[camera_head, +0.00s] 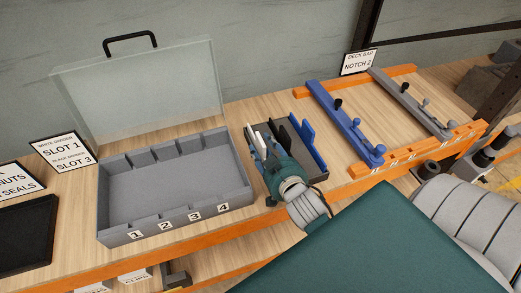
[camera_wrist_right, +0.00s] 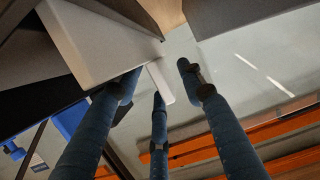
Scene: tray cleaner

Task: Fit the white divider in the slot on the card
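The card (camera_head: 62,150) reads "White divider slot 1, black divider slot 3". The grey tray (camera_head: 103,210) has slots numbered 1 to 4 along its front wall and holds no divider. The white divider (camera_head: 258,141) stands upright at the left of the dark rack (camera_head: 314,172); it also shows close up in the right wrist view (camera_wrist_right: 95,40). My right gripper (camera_head: 268,158) is right at the white divider, partly covering it. In the wrist view its fingers (camera_wrist_right: 168,82) are spread apart around the divider's edge, with no clear grip. My left gripper is not in view.
A black divider (camera_head: 283,138) and a blue divider (camera_head: 308,136) stand in the rack right of the white one. The tray's clear lid (camera_head: 140,95) stands open behind it. An orange frame with blue and grey bars (camera_head: 345,125) lies at the right.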

